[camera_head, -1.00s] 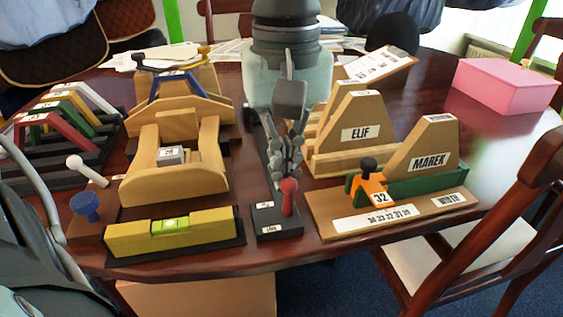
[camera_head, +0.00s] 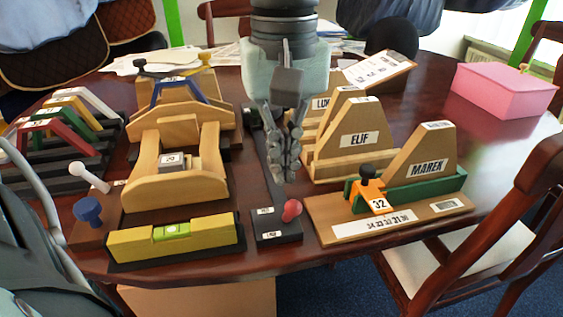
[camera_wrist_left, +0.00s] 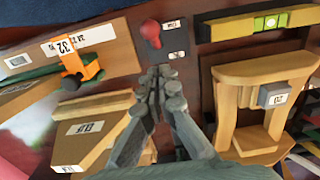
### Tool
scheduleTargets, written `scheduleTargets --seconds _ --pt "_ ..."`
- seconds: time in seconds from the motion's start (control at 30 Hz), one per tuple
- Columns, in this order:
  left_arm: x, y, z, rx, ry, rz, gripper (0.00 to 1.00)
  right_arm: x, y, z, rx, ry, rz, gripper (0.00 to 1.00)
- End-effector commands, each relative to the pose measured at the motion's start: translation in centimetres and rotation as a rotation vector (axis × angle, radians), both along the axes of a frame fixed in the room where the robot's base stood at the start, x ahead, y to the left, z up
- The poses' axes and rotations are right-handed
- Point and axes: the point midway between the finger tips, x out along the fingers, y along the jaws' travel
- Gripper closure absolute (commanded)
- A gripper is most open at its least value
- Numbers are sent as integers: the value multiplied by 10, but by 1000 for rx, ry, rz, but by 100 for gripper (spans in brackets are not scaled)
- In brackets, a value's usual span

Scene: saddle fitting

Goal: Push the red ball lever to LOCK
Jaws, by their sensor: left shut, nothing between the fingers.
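The red ball lever (camera_head: 291,210) sits on a narrow black base plate (camera_head: 275,228) near the table's front edge. Its ball is low over the plate's near part, and the stem is mostly hidden. Two small white labels lie on the plate, too small to read surely. My left gripper (camera_head: 284,178) is shut and empty, fingers pointing down just behind the ball. In the left wrist view the red ball (camera_wrist_left: 151,31) is beyond the shut fingertips (camera_wrist_left: 160,74), with a visible gap. My right gripper is not in view.
A yellow spirit level (camera_head: 172,238) and a wooden cradle (camera_head: 145,178) stand left of the plate. A wooden board with an orange clamp (camera_head: 372,192) and the wedges ELIF (camera_head: 360,139) and MAREK (camera_head: 428,165) stand to the right. A pink box (camera_head: 500,88) is at back right.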

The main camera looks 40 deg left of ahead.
Motion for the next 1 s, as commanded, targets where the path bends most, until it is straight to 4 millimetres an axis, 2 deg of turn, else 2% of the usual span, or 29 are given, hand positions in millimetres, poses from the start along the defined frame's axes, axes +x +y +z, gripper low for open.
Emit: scheduleTargets --seconds 0.03,0.6,1.0 --pt "0 0 8 -1 -1 0 100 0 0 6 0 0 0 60" --pt "0 0 53 -1 -1 0 100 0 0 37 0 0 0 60" --pt "0 0 54 0 0 0 100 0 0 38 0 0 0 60"
